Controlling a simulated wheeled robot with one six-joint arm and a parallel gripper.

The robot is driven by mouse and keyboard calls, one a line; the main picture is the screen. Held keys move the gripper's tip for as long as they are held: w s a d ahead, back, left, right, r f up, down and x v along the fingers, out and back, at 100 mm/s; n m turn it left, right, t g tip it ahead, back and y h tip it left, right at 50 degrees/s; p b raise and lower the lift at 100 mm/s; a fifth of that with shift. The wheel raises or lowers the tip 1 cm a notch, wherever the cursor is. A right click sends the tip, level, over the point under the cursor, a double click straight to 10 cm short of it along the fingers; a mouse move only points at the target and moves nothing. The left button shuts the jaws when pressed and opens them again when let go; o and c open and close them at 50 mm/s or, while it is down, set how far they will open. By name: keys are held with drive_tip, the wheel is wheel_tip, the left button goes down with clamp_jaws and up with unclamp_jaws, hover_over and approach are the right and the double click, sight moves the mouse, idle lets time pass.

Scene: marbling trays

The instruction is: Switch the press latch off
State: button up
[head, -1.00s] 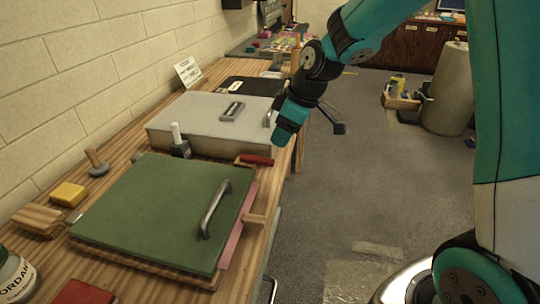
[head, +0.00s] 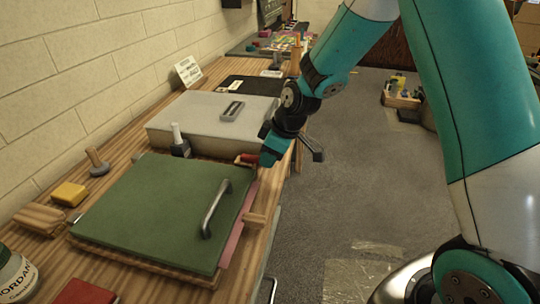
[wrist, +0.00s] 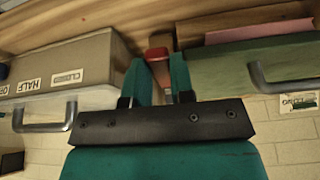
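The press (head: 150,205) is a low wooden unit with a closed green lid and a grey metal handle; it also shows at the right of the wrist view (wrist: 225,66). A red-ended lever (head: 247,158), which looks like the latch, sticks out at the press's far right corner. In the wrist view the red end (wrist: 158,53) lies between the fingertips. My gripper (head: 266,158) is at this lever, its fingers apart on either side (wrist: 160,68). Whether they touch it is unclear. A white-handled upright peg on a dark base (head: 179,139) stands behind the press.
A grey lidded box (head: 210,118) with a handle stands just beyond the press; labels on its side show in the wrist view (wrist: 68,77). A yellow block (head: 69,194), a wooden stamp (head: 97,162) and a jar (head: 14,275) line the wall side.

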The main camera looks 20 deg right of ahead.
clamp_jaws()
drive_tip(key=shift+w+d+n, duration=0.15)
drive_tip(key=shift+w+n, duration=0.05)
drive_tip(key=shift+n, duration=0.2)
drive_tip(key=o, duration=0.7)
unclamp_jaws()
drive_tip(key=shift+o, duration=0.2)
drive_tip(key=v, duration=1.7)
drive_tip(key=shift+r+b, duration=0.3)
drive_tip(key=shift+b, duration=0.1)
drive_tip(key=shift+w, duration=0.1)
